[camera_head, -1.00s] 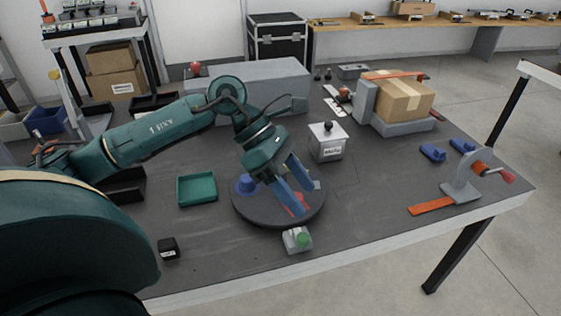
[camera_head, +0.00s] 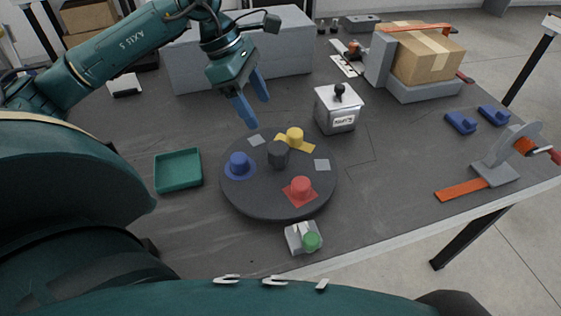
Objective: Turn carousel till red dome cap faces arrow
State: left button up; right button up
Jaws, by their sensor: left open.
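The carousel (camera_head: 258,196) is a dark round disc on the table with a dark central knob (camera_head: 278,153). A red cap (camera_head: 300,185) sits on a red square at its front right, close to the front edge. A blue cap (camera_head: 238,162) sits at the left and a yellow cap (camera_head: 295,135) at the back. A small grey block (camera_head: 294,242) with a green button (camera_head: 312,241) stands just in front of the disc. A light mark on the block may be the arrow; it is too small to tell. My left gripper (camera_head: 257,112) is open and empty, above and behind the disc, apart from the caps.
A green tray (camera_head: 178,171) lies left of the carousel. A grey box with a black knob (camera_head: 338,112) stands close behind it at the right. A clamp with an orange strip (camera_head: 462,190) and blue pieces (camera_head: 460,122) lie farther right. A long grey block (camera_head: 290,50) is behind.

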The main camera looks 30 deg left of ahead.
aim_at(277, 146)
pick_arm(q)
jog(key=x, duration=1.4)
jog(key=shift+a+f, duration=0.15)
jog(key=shift+f, duration=0.2)
jog(key=c, duration=1.3)
jog(key=shift+f+m+g+b, duration=0.15)
jog(key=shift+m+g+b, duration=0.15)
jog(key=shift+m+b, duration=0.45)
jog(key=shift+c, duration=0.2)
jog(key=shift+s+r+m+g+b, duration=0.1)
jog(key=shift+r+m+g+b, duration=0.15)
jog(key=shift+m+b, duration=0.45)
